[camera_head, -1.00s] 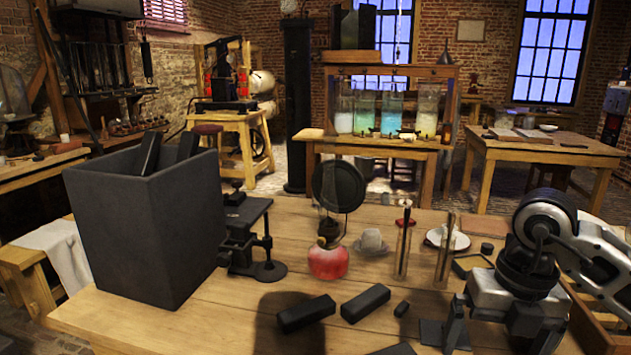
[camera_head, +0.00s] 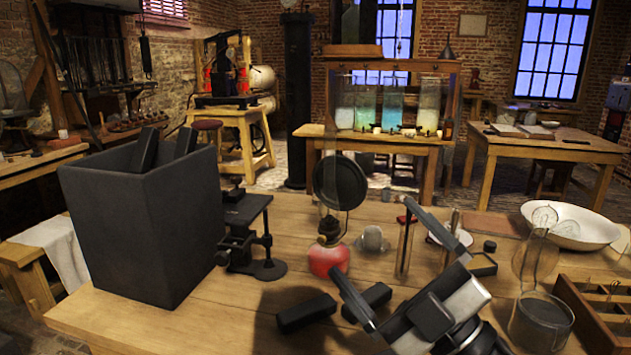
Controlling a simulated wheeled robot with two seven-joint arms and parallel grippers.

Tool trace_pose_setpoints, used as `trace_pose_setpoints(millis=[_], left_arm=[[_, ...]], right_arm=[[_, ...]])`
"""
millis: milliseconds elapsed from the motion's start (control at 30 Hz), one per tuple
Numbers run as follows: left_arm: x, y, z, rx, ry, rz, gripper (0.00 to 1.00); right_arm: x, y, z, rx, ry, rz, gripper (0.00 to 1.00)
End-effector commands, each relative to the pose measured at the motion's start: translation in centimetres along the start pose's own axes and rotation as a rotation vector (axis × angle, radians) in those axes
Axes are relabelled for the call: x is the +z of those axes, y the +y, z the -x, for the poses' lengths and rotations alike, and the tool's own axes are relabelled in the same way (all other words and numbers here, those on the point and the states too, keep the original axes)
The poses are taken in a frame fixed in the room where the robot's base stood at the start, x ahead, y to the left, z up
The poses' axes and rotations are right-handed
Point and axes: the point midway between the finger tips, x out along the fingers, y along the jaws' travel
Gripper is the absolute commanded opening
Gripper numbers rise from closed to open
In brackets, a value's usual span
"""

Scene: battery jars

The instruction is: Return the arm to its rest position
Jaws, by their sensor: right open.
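My right gripper (camera_head: 372,238) comes in from the bottom right of the head view. Its two dark fingers are spread wide, pointing up and left over the table, with nothing between them. Its grey and black body hides part of the front of the table. Two black blocks lie on the wooden table (camera_head: 240,325): a left block (camera_head: 306,313) and a right block (camera_head: 367,302) just beside the gripper's nearer finger. A dark grey bin (camera_head: 140,235) on the left holds black slabs (camera_head: 146,148) that stick out of its top. My left gripper is out of view.
A red-based lamp (camera_head: 328,262) with a round black disc (camera_head: 340,182) stands mid-table. A black clamp stand (camera_head: 243,235) is beside the bin. At right are a white bowl (camera_head: 580,225), a glass jar (camera_head: 540,320) and a wooden compartment box (camera_head: 595,310). The table's front left is clear.

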Motion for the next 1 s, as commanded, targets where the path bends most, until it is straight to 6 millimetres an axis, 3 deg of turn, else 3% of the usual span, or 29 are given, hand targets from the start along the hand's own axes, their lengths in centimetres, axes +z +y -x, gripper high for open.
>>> trace_pose_setpoints(millis=[100,167,233,333,433,600,1000], left_arm=[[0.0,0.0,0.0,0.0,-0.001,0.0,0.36],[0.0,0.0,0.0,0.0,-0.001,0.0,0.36],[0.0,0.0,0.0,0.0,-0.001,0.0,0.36],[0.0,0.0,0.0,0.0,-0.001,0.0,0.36],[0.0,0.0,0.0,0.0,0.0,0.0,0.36],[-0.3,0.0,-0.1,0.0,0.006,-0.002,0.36],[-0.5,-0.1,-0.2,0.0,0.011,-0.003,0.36]], right_arm=[[6.0,0.9,4.2,0.17,-0.387,-0.18,1.0],[8.9,0.2,7.4,0.214,-0.596,-0.266,1.0],[11.5,-1.6,11.8,0.229,-0.84,-0.364,1.0],[13.3,-5.0,18.0,0.193,-1.145,-0.486,1.0],[13.2,-7.9,22.7,0.131,-1.36,-0.577,1.0],[11.7,-11.3,27.9,0.022,-1.591,-0.682,1.0],[6.0,-16.1,35.7,-0.236,-1.924,-0.867,1.0]])
